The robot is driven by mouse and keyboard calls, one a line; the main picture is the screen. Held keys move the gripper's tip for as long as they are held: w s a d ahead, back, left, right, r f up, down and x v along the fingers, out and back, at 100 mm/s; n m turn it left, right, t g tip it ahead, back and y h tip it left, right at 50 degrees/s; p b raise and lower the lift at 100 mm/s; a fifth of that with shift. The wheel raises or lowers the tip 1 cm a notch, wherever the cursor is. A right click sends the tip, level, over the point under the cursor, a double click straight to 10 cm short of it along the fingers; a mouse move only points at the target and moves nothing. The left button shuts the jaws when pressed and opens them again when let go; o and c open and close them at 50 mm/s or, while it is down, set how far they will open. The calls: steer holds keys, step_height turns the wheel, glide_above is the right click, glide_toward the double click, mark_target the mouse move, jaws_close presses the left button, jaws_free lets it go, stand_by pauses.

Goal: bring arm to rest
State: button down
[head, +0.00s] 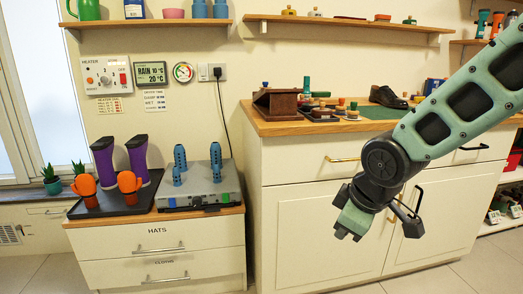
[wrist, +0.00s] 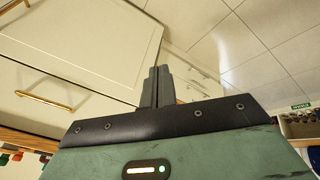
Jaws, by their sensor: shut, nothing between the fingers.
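My arm (head: 460,108) reaches in from the right, with its last joint bent downward in front of the white cabinet. My gripper (head: 345,232) hangs in free air before the cabinet doors, below the wooden top. In the wrist view my gripper (wrist: 156,88) has its two grey fingers together, with nothing between them. No object is held.
The white cabinet (head: 300,215) stands behind my gripper, with a shoe (head: 388,97) and a wooden box (head: 276,103) on top. To the left, a drawer unit (head: 160,255) bears a dark tray (head: 118,205) with purple boots. The floor in front is clear.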

steer(key=s+a+f+m+g, duration=0.1)
steer(key=s+a+m+g, duration=0.2)
steer(key=s, duration=1.9)
step_height(320, 180, up, 29)
steer(key=g+p, duration=0.1)
steer(key=p, duration=2.8)
steer(key=shift+s+d+r+m+g+h, duration=0.15)
steer(key=shift+s+d+m+g+h, duration=0.15)
steer(key=shift+s+d+h, duration=0.1)
